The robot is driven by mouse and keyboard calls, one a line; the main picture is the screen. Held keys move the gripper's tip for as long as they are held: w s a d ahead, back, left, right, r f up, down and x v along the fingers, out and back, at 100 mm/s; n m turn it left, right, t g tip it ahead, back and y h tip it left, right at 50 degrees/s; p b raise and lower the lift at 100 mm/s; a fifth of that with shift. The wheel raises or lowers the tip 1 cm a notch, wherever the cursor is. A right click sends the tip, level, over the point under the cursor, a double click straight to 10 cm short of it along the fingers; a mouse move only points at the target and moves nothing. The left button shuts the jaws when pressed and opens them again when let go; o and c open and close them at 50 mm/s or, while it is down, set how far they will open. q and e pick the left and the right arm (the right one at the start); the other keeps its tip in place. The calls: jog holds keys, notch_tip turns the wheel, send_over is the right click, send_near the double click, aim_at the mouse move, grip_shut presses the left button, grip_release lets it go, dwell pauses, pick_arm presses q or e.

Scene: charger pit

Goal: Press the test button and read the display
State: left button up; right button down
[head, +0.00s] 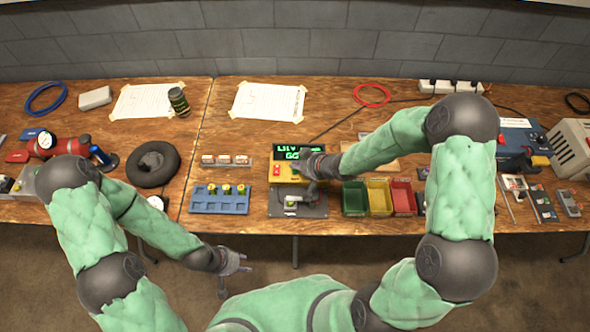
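The yellow tester (285,174) stands on a dark base plate on the bench, with a red button (276,169) on its left. Its dark display (288,148) is lit with green letters. I read "LILY" at the start of the upper line and what looks like "GG" below; the rest is partly hidden by my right gripper. My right gripper (305,179) is over the right side of the tester, and its finger opening is unclear. I cannot tell whether it touches a button. My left gripper (234,277) is open and empty, in front of the bench edge.
A blue tray (220,207) with several small cells lies left of the tester. Green (355,198), yellow (379,197) and red (403,197) bins stand to its right. A black tyre-like ring (153,163) and a red cylinder (70,145) are further left.

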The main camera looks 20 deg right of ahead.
aim_at(297, 172)
jog(key=shift+r+p, duration=2.1)
jog(key=shift+r, duration=0.3)
pick_arm(q)
notch_tip(297, 172, up, 4)
jog(key=shift+r, duration=0.25)
pick_arm(e)
jog(key=shift+f, duration=0.1)
pick_arm(q)
jog(key=shift+s, duration=0.1)
pick_arm(e)
jog(key=shift+s, duration=0.1)
